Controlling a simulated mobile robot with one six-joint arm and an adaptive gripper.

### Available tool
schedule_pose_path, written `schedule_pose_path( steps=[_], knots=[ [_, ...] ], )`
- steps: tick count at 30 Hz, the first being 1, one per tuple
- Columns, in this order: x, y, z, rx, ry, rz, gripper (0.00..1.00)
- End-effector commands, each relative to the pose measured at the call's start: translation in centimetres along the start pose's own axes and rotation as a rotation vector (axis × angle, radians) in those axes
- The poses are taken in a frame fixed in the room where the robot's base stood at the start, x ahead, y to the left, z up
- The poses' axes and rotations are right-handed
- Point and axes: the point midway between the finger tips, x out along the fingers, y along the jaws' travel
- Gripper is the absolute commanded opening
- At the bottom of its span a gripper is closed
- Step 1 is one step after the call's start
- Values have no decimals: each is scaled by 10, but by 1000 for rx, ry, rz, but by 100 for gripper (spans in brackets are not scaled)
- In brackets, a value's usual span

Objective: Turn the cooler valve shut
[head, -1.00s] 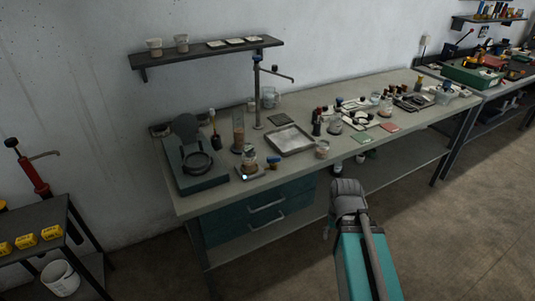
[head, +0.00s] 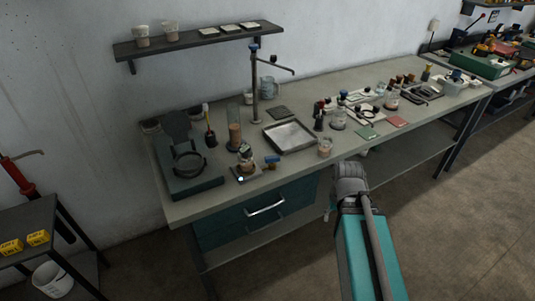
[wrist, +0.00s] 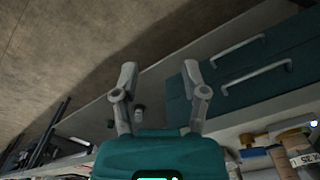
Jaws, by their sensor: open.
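My gripper (wrist: 160,78) is open in the wrist view, its two grey fingers spread with nothing between them. In the head view the end of my arm (head: 350,182) is in front of the bench edge; its fingertips are hard to see there. A tall stand with a blue top and a side spout (head: 255,85) rises behind the metal tray. I cannot tell which of these, if either, is the cooler valve. My gripper touches neither.
The workbench (head: 205,207) is crowded with a metal tray (head: 290,136), a dark green device (head: 190,180), glassware and small tools. Teal drawers (head: 250,222) with bar handles are below. A wall shelf (head: 200,40) hangs above. The floor (head: 450,220) at right is clear.

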Motion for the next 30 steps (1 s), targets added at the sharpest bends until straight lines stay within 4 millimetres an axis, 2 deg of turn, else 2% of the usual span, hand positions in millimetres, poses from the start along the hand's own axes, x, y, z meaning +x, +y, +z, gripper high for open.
schedule_pose_path(
  steps=[13, 15, 20, 25, 30],
  knots=[
    [0, 0, 0, 0, 0, 0, 57],
    [0, 0, 0, -1, 0, 0, 66],
    [-4, -3, -7, -32, 0, 0, 66],
    [-16, -8, -30, -149, 0, 0, 66],
    [-36, -31, -69, -383, 0, 0, 66]
  ],
)
